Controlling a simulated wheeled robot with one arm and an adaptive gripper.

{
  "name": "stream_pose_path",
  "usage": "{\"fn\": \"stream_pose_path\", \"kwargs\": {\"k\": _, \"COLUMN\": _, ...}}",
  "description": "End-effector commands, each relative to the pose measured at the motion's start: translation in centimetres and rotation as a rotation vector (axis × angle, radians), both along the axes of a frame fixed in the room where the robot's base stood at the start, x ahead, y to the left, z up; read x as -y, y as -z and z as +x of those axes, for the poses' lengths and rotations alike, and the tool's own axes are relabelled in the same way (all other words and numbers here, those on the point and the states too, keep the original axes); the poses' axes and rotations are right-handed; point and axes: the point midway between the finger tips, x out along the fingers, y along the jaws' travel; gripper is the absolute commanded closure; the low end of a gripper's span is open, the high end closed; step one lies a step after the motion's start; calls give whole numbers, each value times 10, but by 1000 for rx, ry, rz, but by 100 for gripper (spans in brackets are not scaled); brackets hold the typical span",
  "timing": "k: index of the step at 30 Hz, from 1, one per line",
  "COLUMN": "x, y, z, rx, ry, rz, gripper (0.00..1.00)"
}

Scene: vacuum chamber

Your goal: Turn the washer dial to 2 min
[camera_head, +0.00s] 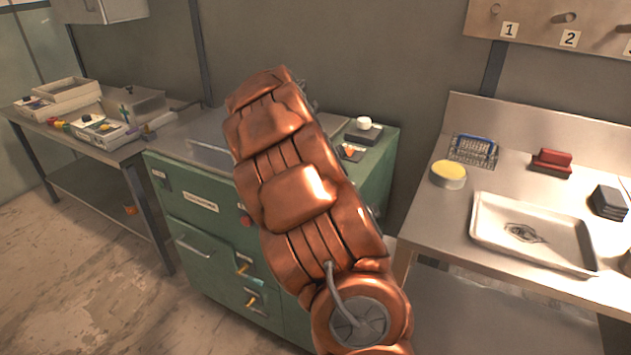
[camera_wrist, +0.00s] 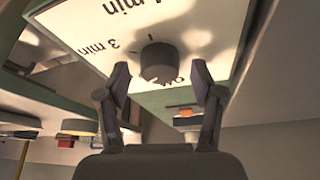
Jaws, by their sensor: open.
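In the wrist view, the washer dial (camera_wrist: 160,62) is a round dark grey knob on a pale face plate (camera_wrist: 95,22) with black time marks. "3 min" is readable left of the knob. Another "min" mark above is cut off at the top edge, and lettering below is partly covered. My gripper (camera_wrist: 160,82) is open, with one finger on each side of the knob. I cannot tell whether either finger touches it, or where the dial points. In the head view, the green washer cabinet (camera_head: 205,235) stands behind my copper arm, which hides the dial and gripper.
A steel table (camera_head: 430,225) at right holds a tray (camera_head: 485,243), a yellow-topped round tin (camera_head: 449,174), a blue wire basket (camera_head: 473,150) and a red block (camera_head: 552,162). A side table (camera_head: 128,155) with boxes stands at left. Floor at lower left is clear.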

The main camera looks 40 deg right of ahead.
Motion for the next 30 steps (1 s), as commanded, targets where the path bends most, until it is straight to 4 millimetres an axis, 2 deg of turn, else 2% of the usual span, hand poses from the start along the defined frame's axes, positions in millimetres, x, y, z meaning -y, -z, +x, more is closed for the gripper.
{"fn": "stream_pose_path", "kwargs": {"k": 5, "x": -8, "y": -20, "z": 1, "rx": 4, "ry": -2, "rz": -3, "gripper": 33}}
{"fn": "stream_pose_path", "kwargs": {"k": 12, "x": -26, "y": -64, "z": 1, "rx": 5, "ry": -3, "rz": -4, "gripper": 33}}
{"fn": "stream_pose_path", "kwargs": {"k": 18, "x": -38, "y": -93, "z": 0, "rx": 3, "ry": -1, "rz": -2, "gripper": 33}}
{"fn": "stream_pose_path", "kwargs": {"k": 24, "x": -44, "y": -107, "z": 0, "rx": 5, "ry": -2, "rz": -2, "gripper": 33}}
{"fn": "stream_pose_path", "kwargs": {"k": 30, "x": -45, "y": -109, "z": -1, "rx": 2, "ry": -1, "rz": -1, "gripper": 33}}
